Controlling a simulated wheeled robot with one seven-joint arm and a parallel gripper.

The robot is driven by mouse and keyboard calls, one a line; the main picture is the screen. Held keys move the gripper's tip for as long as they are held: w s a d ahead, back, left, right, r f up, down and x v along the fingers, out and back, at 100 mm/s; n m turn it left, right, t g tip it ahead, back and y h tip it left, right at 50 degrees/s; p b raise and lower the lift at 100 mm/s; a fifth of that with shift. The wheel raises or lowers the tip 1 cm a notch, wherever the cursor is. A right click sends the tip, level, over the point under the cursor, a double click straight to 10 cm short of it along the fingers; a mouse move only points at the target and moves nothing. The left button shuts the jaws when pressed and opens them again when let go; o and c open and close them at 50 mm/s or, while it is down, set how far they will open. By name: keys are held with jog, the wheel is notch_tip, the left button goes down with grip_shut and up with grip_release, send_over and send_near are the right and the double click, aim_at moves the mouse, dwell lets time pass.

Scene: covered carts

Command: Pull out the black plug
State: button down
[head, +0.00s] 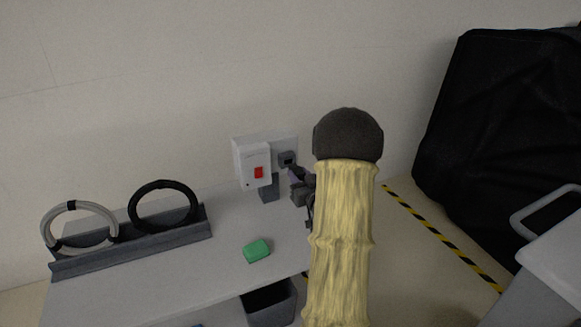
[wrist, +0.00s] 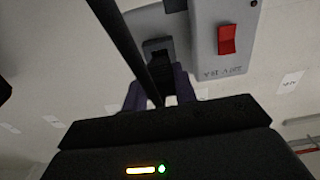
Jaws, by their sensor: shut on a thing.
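The black plug (head: 287,158) is at the wall plate (head: 281,143), right beside a white box with a red switch (head: 252,162). In the wrist view the plug (wrist: 158,47) is a dark block just beyond the purple fingers. My gripper (head: 294,172) reaches it from the front right, and in the wrist view the gripper (wrist: 160,75) has a finger on either side of it, shut on it. The plug's near end lies between the fingers and is partly hidden. A dark cable (wrist: 137,45) crosses the wrist view in front of the left finger.
The grey table (head: 200,275) carries a green block (head: 256,250) and a dark rack (head: 135,243) with a grey coil (head: 78,246) and a black coil (head: 163,230). A dark bin (head: 270,306) is below the table edge. A black-covered cart (head: 500,120) stands at the right.

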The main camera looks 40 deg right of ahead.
jog(key=shift+b+v, duration=0.3)
jog(key=shift+v, duration=0.5)
